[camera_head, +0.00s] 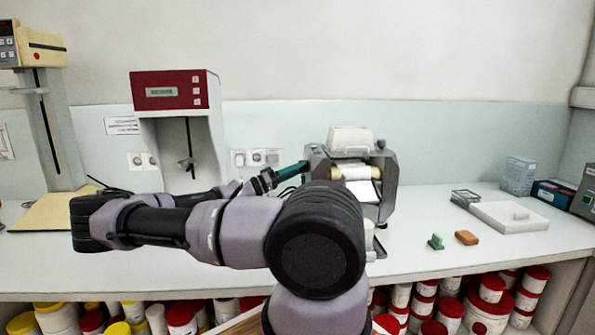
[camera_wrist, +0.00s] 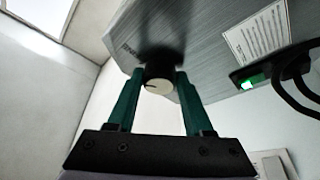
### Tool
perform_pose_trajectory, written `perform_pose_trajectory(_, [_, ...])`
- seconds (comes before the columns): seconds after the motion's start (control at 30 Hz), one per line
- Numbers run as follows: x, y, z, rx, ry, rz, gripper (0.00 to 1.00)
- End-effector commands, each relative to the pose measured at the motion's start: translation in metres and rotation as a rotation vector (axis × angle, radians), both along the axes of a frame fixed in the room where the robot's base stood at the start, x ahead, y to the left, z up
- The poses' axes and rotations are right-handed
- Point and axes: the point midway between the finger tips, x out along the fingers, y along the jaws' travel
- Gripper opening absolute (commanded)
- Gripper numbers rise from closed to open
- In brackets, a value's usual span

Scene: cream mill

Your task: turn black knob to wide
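The mill (camera_head: 388,178) is a grey machine with cream rollers on the bench, right of centre in the head view. Its grey side panel (camera_wrist: 215,45) fills the upper part of the wrist view. A round knob (camera_wrist: 158,87) with a pale face, a short dark mark and a dark body sticks out from the panel's underside or edge. My gripper (camera_wrist: 159,75) has its green fingers on either side of the knob, very close to it. I cannot tell whether they touch. In the head view my gripper (camera_head: 304,167) reaches the mill's left side, and the knob is hidden there.
A green-lit switch (camera_wrist: 250,82) and black cables (camera_wrist: 290,85) lie right of the fingers. A red-and-white stirrer (camera_head: 175,90) stands left of the mill. A green piece (camera_head: 436,242), an orange block (camera_head: 466,238) and a white tray (camera_head: 510,225) lie to the right.

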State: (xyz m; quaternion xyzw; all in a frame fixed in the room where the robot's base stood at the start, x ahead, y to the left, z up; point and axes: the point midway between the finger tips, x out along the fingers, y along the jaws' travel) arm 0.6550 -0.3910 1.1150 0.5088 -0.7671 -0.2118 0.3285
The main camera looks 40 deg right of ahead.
Motion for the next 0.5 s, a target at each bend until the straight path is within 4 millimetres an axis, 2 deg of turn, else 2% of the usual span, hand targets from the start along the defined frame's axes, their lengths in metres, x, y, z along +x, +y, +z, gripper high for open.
perform_pose_trajectory(0.27, [0.0002, 0.0006, -0.0001, 0.025, 0.036, 0.001, 0.00])
perform_pose_trajectory(0.5, [-0.0011, 0.0011, 0.0010, 0.100, 0.156, 0.000, 0.00])
